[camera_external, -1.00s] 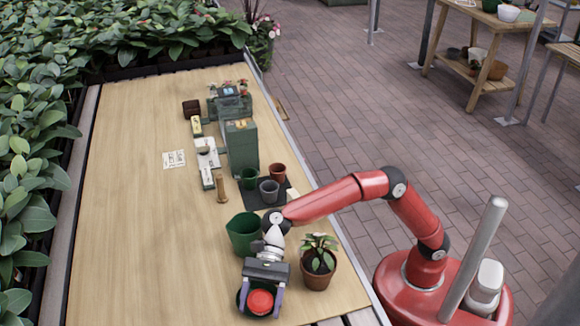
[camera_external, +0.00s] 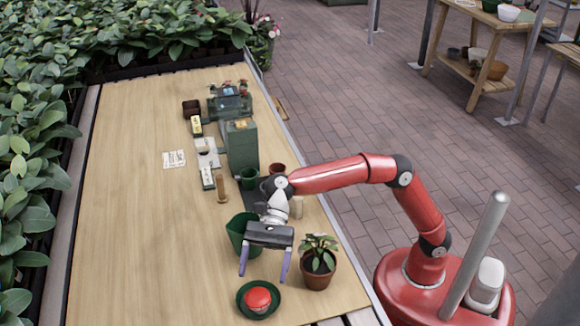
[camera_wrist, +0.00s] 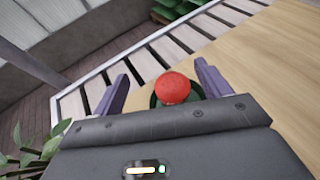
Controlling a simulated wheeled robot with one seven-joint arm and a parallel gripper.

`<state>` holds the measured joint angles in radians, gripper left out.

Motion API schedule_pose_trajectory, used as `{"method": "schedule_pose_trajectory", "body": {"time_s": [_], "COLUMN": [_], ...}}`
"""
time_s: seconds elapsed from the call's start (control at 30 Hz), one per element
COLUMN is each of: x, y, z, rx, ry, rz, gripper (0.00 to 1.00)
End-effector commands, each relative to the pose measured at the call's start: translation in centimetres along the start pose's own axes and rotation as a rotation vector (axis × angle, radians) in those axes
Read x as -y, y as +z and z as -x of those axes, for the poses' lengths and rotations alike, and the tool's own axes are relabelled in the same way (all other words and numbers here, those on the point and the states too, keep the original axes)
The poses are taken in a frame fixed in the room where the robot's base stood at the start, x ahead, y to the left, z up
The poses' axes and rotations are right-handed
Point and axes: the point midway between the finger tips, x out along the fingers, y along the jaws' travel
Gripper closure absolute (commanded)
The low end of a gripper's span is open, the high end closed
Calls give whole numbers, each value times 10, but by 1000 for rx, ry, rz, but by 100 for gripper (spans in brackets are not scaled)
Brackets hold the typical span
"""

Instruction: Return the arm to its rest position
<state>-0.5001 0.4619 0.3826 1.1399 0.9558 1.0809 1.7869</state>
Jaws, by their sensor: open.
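My gripper (camera_external: 264,275) is open and empty. It hangs above the table, with its purple-grey fingers spread, in front of the green pot and left of the potted plant. A round red object (camera_external: 258,298) rests in a dark green dish (camera_external: 275,311) near the table's front end, below and in front of my gripper. In the wrist view, the red object (camera_wrist: 173,87) shows between the two fingers (camera_wrist: 163,84) but apart from them. My red arm reaches over the table's right edge, bent at its elbow.
A potted plant (camera_external: 317,280) stands close to the right of my gripper. A green pot (camera_external: 236,232) is just behind it. Small pots, a green box (camera_external: 242,150) and labels stand farther back. The table's left half (camera_external: 130,220) is clear.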

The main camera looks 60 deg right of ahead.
Motion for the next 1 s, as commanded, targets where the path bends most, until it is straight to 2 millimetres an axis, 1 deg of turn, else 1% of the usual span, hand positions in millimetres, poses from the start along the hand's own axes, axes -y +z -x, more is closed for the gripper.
{"method": "schedule_pose_trajectory", "body": {"time_s": [0.03,0.2,0.8,0.87,0.93,0.97,1.0], "x": [0,0,0,-1,-2,-4,-6], "y": [9,19,20,18,12,7,-1], "z": [3,7,9,14,26,35,49], "rx": [0,-1,-3,-16,-59,-87,-135], "ry": [0,1,-2,-13,-42,-59,-86], "rz": [1,-1,2,22,80,117,177], "gripper": [24,24,24,24,24,24,24]}}
